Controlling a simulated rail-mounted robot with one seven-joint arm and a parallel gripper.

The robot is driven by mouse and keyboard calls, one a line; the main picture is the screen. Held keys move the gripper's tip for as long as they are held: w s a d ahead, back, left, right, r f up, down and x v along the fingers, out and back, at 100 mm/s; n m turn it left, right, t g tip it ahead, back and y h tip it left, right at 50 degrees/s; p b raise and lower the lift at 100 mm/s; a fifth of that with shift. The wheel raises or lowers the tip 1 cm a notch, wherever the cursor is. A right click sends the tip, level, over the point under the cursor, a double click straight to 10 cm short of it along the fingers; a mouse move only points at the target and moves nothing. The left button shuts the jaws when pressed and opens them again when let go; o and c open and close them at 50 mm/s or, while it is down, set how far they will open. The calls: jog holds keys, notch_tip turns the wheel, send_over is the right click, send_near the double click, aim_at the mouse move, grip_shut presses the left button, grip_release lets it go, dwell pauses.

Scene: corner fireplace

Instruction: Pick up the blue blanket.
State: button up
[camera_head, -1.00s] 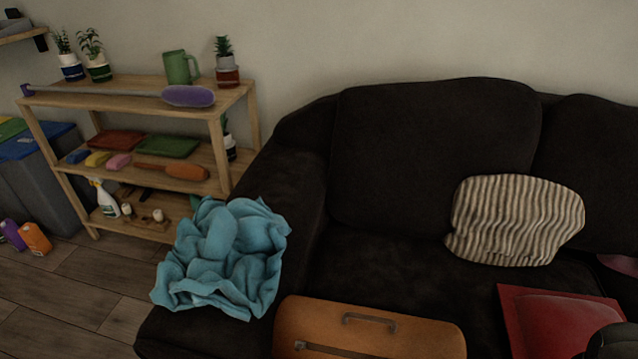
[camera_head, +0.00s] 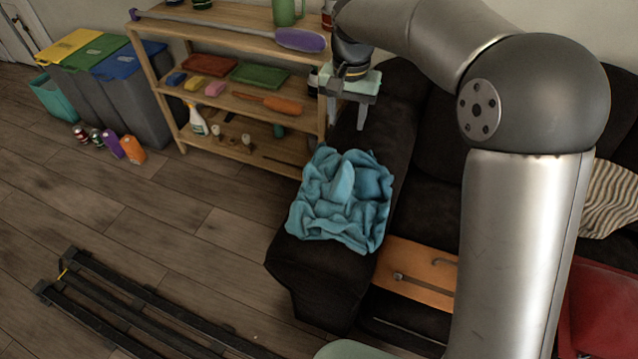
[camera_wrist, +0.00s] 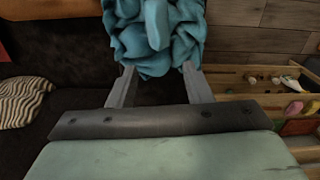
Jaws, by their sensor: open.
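The blue blanket (camera_head: 340,205) lies crumpled on the arm of the dark sofa. My gripper (camera_head: 347,118) is above the far part of the sofa arm, pointing down, just behind the blanket in the head view. In the wrist view the blanket (camera_wrist: 155,30) shows at the top, beyond my two spread fingertips (camera_wrist: 158,70). The fingers are open with nothing between them. I cannot tell the exact height of the fingertips above the sofa arm.
A wooden shelf (camera_head: 228,98) with cleaning things stands left of the sofa (camera_head: 315,272). An orange case (camera_head: 415,275), a red item (camera_head: 605,305) and a striped pillow (camera_head: 608,200) lie on the sofa. Bins (camera_head: 130,95) stand far left.

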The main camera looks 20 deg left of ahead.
jog(key=b, duration=0.1)
send_near(343, 169)
jog(key=f, duration=0.5)
jog(key=shift+w, duration=0.3)
jog(key=shift+s+f, duration=0.2)
jog(key=shift+f, duration=1.15)
jog(key=shift+s+f, duration=0.2)
jog(key=shift+f, duration=1.15)
grip_shut()
jog(key=shift+r, duration=0.1)
